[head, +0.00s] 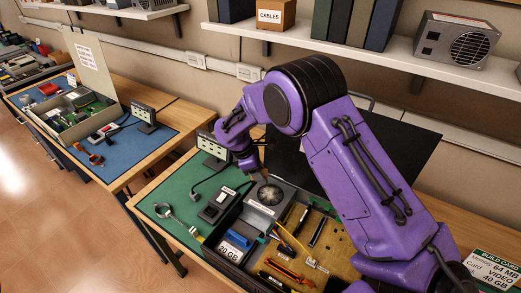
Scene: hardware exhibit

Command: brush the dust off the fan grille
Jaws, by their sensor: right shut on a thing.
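The round fan grille (269,194) is on a grey unit at the back of an open case on the green mat (152,204). My right arm comes in from the right and arches over the case. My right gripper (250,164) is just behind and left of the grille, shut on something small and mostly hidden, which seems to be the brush. I cannot tell whether its tip touches the grille. Dust on the grille is too small to make out. My left gripper is not in view.
The case holds a drive marked 20 GB (236,246) and several tools and parts. A small lit panel (211,146) stands behind. Another bench with a blue mat (135,160) is further left.

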